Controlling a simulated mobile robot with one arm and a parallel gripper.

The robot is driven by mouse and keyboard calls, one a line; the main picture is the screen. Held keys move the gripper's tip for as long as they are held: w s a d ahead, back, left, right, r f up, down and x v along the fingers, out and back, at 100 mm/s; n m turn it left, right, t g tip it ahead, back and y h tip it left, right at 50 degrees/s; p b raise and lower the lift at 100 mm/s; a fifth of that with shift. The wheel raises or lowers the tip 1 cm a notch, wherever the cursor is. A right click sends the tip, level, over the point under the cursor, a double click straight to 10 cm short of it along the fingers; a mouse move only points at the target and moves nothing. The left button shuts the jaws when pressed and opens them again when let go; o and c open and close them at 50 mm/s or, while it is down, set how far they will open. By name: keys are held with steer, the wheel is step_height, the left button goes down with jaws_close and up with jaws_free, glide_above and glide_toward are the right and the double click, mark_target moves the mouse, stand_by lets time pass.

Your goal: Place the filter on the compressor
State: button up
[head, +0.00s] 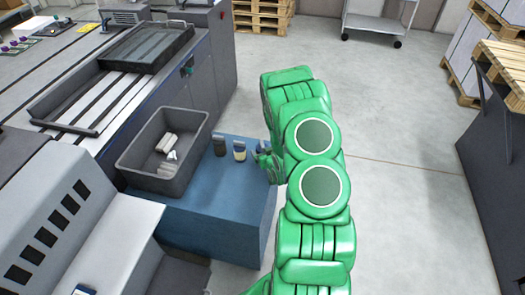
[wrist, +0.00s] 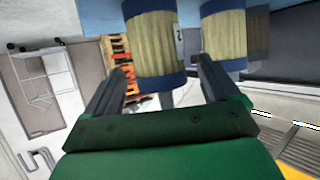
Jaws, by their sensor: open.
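A filter (wrist: 150,45) with a tan pleated body, blue end bands and a pale label at its right edge shows between the fingers of my gripper (wrist: 162,66) in the wrist view. The fingers are open, one on either side of it; I cannot tell whether they touch it. A second similar filter (wrist: 223,38) is just right of it. In the head view a filter (head: 239,150) stands on the blue cabinet (head: 228,190), left of my gripper (head: 263,160), whose fingers are mostly hidden. I cannot identify a compressor for certain.
A dark grey bin (head: 135,165) with pale crumpled pieces sits on the cabinet's left part. A small dark item (head: 219,144) stands left of the filter. Grey machines (head: 205,75) fill the left side. Open floor (head: 405,150) lies to the right, with a dark bench (head: 490,150) beyond.

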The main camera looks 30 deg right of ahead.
steer(key=shift+v, duration=2.5)
